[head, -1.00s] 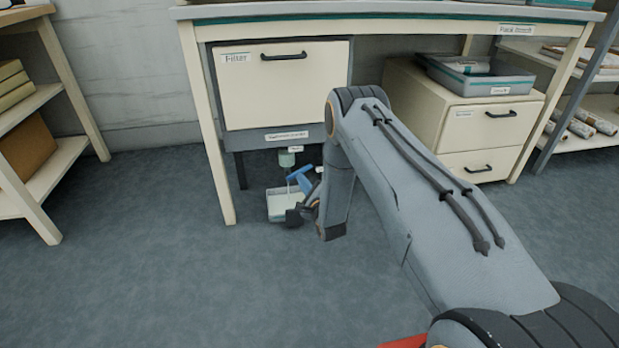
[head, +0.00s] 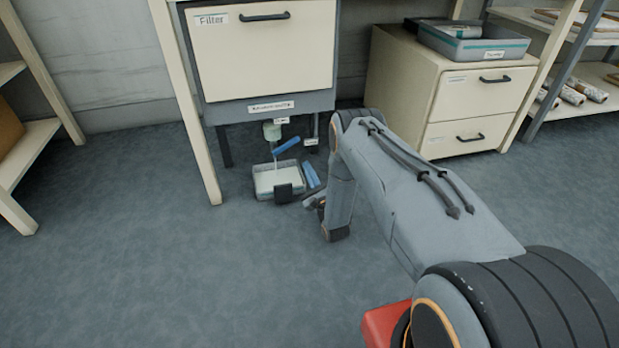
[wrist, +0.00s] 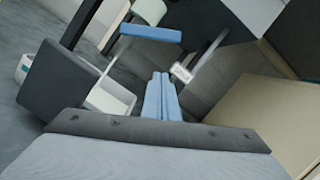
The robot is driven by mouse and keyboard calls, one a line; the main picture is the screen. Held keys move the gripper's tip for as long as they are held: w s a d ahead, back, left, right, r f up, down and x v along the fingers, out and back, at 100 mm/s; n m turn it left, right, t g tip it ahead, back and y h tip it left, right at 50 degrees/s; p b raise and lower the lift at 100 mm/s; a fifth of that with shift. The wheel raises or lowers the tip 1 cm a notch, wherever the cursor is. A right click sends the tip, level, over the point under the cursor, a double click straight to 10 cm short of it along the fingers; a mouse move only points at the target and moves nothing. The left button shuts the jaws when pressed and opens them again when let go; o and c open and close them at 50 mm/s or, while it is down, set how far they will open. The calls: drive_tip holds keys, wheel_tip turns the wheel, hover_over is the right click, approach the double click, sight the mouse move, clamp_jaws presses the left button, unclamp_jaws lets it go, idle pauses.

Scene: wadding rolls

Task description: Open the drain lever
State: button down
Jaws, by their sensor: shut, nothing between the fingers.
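The drain valve (head: 272,132) hangs under the filter cabinet. A blue lever (head: 287,146) sticks out from it to the right, tilted up a little; in the wrist view the blue lever (wrist: 150,33) lies crosswise ahead of my fingers. My gripper (head: 310,175) is low, below and right of the lever, apart from it. In the wrist view my gripper's blue fingers (wrist: 160,97) are pressed together with nothing between them. A thin pale line, perhaps liquid, runs from the valve to a pale tray (head: 262,192) on the floor, partly hidden by a dark gripper part.
The filter cabinet (head: 262,55) stands above, with a table leg (head: 185,100) to the left. A drawer unit (head: 400,85) and shelves stand right. A small white tag (head: 310,141) hangs near the lever. The floor in front is clear.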

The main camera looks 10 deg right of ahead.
drive_tip(key=w+a+r+b, duration=0.2)
drive_tip(key=w+r+b, duration=0.1)
drive_tip(key=w+r, duration=0.1)
drive_tip(key=shift+w+a+r, duration=0.3)
drive_tip(key=shift+w+a, duration=0.05)
drive_tip(key=shift+w, duration=0.15)
